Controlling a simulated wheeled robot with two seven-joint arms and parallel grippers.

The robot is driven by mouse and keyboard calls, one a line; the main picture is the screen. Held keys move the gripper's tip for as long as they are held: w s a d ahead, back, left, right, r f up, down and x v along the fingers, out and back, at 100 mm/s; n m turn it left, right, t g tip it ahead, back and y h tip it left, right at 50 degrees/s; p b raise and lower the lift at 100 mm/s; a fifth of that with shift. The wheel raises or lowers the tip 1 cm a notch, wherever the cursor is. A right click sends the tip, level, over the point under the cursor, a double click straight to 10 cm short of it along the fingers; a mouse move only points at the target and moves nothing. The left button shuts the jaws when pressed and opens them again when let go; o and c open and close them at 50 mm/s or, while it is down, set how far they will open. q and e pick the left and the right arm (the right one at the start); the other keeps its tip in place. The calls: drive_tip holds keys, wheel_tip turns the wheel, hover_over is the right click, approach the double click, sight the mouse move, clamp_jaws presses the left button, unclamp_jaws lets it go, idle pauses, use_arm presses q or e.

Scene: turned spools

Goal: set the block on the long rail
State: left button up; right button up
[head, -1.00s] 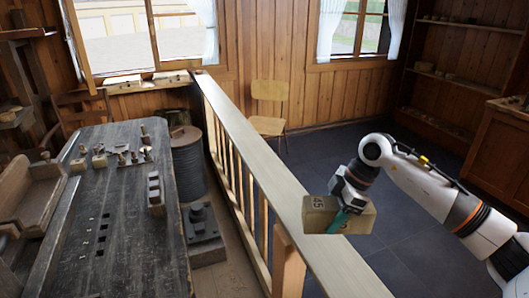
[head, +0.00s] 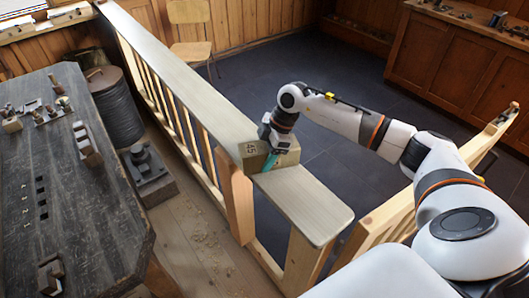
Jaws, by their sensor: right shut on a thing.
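The block (head: 287,157) is a tan wooden box with the number 45 on its face. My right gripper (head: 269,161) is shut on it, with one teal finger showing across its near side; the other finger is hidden. The long rail (head: 178,76) is a pale, flat wooden handrail on balusters, running from the upper left to a rounded near end at lower right. The block is over the rail's nearer part, roughly across its width. I cannot tell whether its underside touches the rail. My left gripper is out of view.
A dark workbench (head: 85,215) with small turned pieces stands at the left. A dark drum (head: 116,108) and a block-like iron piece (head: 148,168) are between it and the rail. A chair (head: 191,32) stands behind. The rail top is bare on both sides of the block.

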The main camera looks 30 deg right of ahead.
drive_tip(key=o, duration=1.2)
drive_tip(key=shift+r, duration=0.15)
drive_tip(key=b+v, duration=0.2)
drive_tip(key=v, duration=0.8)
drive_tip(key=shift+s+d+r+b, duration=0.1)
drive_tip(key=shift+r+b, duration=0.05)
drive_tip(key=shift+b, duration=0.15)
drive_tip(key=shift+v, duration=0.75)
